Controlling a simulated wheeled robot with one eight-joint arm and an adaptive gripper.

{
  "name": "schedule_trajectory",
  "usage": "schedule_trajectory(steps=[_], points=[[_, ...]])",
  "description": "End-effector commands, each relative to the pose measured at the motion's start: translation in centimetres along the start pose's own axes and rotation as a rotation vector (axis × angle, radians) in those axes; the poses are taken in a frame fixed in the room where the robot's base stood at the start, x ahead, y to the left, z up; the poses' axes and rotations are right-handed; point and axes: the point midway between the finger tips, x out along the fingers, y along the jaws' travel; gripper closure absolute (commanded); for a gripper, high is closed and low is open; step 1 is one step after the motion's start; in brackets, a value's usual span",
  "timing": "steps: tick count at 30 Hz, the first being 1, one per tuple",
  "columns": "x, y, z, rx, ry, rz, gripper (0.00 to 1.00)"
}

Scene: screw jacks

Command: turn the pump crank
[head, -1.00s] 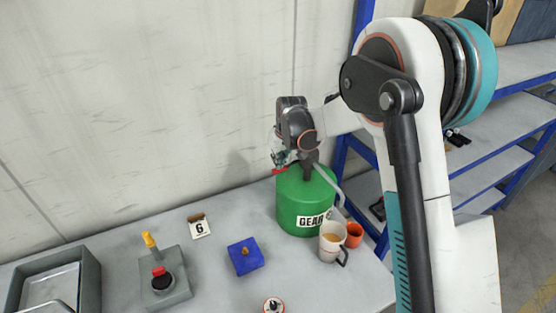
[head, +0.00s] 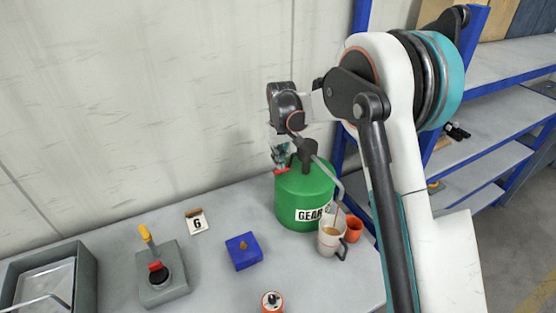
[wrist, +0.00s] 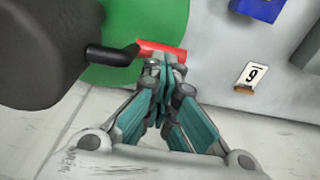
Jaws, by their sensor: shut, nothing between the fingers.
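A green drum (head: 290,205) labelled GEAR stands on the bench, with a dark pump (head: 306,155) on top and a grey spout (head: 331,175) bending down to a mug (head: 331,238). A thin brownish line shows between spout and mug. The red crank grip (head: 281,171) is at the pump's left; in the wrist view the red grip (wrist: 163,48) sits at the end of a dark crank arm (wrist: 108,55). My gripper (wrist: 166,66) is shut and empty, its fingertips close beside the red grip; I cannot tell whether they touch. My wrist partly hides it in the head view.
An orange cup (head: 354,229) stands right of the mug. Blue shelving (head: 480,130) is at right, a wall behind.

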Motion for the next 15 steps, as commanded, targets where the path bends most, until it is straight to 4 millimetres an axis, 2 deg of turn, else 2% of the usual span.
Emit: schedule_trajectory(steps=[1,15], points=[[0.49,-0.04,-0.01,0.000,0.004,0.000,1.00],[1.05,-0.07,0.41,-0.001,0.005,-0.001,1.00]])
